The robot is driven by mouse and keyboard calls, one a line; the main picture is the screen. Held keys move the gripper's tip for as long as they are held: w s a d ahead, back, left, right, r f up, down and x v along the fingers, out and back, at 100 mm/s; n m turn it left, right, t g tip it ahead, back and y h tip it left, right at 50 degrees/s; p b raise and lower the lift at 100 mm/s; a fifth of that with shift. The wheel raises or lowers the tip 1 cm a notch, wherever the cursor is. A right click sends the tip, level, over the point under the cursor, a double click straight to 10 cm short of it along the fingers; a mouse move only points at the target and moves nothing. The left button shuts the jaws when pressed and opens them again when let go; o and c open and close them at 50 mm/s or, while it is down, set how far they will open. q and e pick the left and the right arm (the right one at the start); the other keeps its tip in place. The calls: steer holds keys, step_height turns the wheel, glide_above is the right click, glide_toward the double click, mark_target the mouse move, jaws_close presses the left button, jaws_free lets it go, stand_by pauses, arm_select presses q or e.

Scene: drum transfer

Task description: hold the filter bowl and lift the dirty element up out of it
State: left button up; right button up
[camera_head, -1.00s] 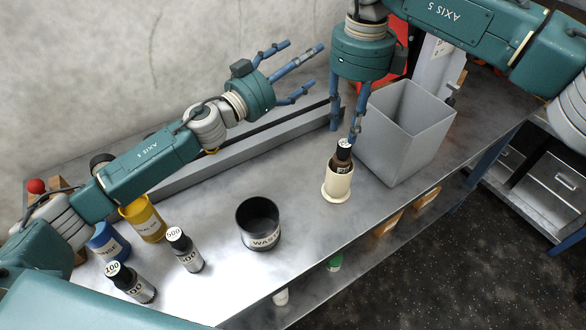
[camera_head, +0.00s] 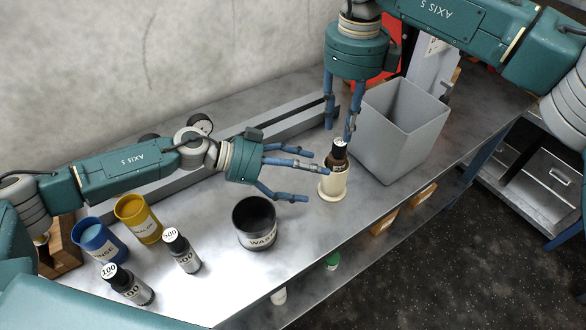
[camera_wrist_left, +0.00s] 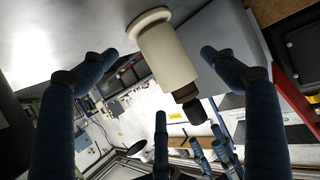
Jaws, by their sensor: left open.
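The cream filter bowl (camera_head: 334,186) stands upright on its wide foot on the bench. The brown dirty element (camera_head: 336,158) with a black cap sticks up out of it. My left gripper (camera_head: 312,180) is open just left of the bowl, fingers pointing towards it. In the left wrist view the bowl (camera_wrist_left: 165,52) shows between two spread fingers, with gaps on both sides, and the element (camera_wrist_left: 187,94) protrudes from it. My right gripper (camera_head: 340,133) points down above the element, fingers apart and apparently empty; one fingertip is close to the cap.
A grey open bin (camera_head: 400,135) stands right of the bowl. A black WASTE pot (camera_head: 256,238) is at the left, with a yellow cup (camera_head: 140,222), a blue cup (camera_head: 100,242) and two dark bottles (camera_head: 182,252) further left. A grey rail runs behind.

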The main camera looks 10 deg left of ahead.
mark_target(325, 178)
arm_select(q)
steer(key=x, duration=0.6)
steer(key=c, duration=1.8)
